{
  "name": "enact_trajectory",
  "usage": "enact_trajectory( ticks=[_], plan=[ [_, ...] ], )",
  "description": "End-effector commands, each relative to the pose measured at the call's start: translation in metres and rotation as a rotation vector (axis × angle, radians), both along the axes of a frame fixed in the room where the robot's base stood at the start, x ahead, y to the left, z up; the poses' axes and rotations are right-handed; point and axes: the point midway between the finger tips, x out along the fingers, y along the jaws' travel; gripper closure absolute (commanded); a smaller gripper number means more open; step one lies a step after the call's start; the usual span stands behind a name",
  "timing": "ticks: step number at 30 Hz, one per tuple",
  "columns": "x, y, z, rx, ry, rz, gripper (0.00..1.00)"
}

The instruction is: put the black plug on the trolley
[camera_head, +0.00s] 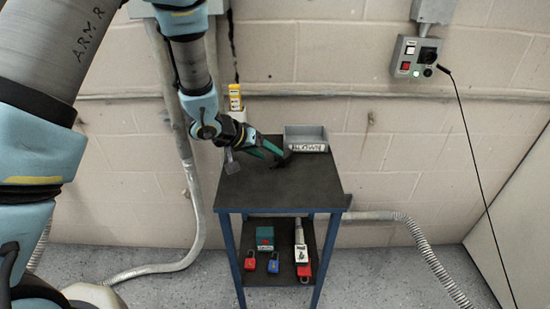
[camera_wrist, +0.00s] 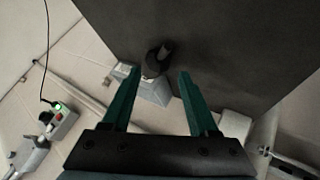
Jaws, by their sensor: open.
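The trolley (camera_head: 240,193) has a dark flat top on blue legs and stands against the wall; its top fills much of the wrist view (camera_wrist: 235,40). The black plug (camera_wrist: 155,62) is on the trolley top, just past and between my fingertips, with a stubby part leaning up to the right. In the head view the plug (camera_head: 283,161) is a small dark shape beside my fingers, hard to tell from the dark top. My gripper (camera_head: 277,150) is open, its two green fingers (camera_wrist: 159,74) apart, with a gap visible between each finger and the plug.
A grey bin labelled BLOWN (camera_head: 306,138) stands at the trolley's back right, close to my gripper. A yellow-and-white item (camera_head: 235,100) is at the back left. The lower shelf (camera_head: 283,270) holds several items. A wall control box (camera_head: 415,57) has a hanging black cable (camera_head: 470,140). The trolley top's front is clear.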

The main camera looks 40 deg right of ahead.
Motion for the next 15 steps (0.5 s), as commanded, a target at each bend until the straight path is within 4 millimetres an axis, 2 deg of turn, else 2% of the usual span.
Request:
enact_trajectory(
  ticks=[3, 8, 15],
  plan=[
    [0.002, 0.018, 0.02, -0.006, -0.002, 0.003, 0.4],
    [0.002, 0.036, 0.041, -0.008, -0.003, 0.002, 0.4],
    [0.002, 0.05, 0.055, -0.007, -0.003, 0.0, 0.4]
  ],
)
